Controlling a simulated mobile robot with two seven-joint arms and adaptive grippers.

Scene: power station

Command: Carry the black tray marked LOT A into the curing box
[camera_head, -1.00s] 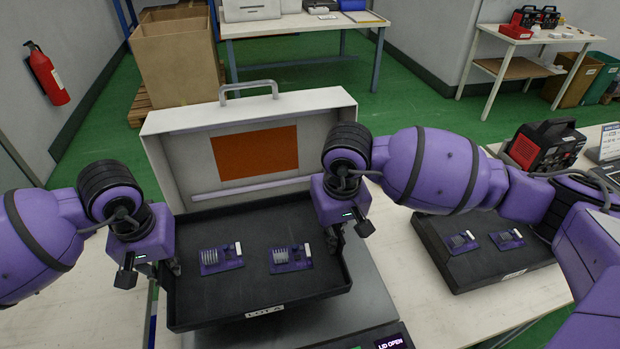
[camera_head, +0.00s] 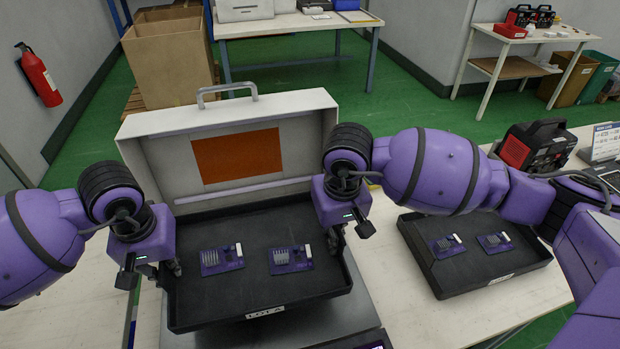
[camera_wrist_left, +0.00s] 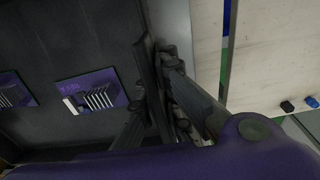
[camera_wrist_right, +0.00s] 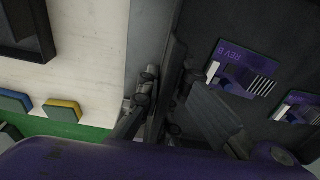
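The black tray marked LOT A (camera_head: 259,294) carries two purple circuit boards (camera_head: 222,259) and looks level. The curing box (camera_head: 228,105) is white with its lid up; the tray is in front of the lid, over the box's lower part, and hides most of it. Whether the tray touches the box cannot be told. My left gripper (camera_head: 172,266) is shut on the tray's left wall, also seen in the left wrist view (camera_wrist_left: 160,85). My right gripper (camera_head: 336,240) is shut on its right wall, also seen in the right wrist view (camera_wrist_right: 165,95).
A second black tray (camera_head: 490,280) with two boards lies on the white table (camera_head: 430,312) to the right. A red and black device (camera_head: 537,150) stands behind it. A cardboard box (camera_head: 170,62) and another table (camera_head: 295,24) are further back.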

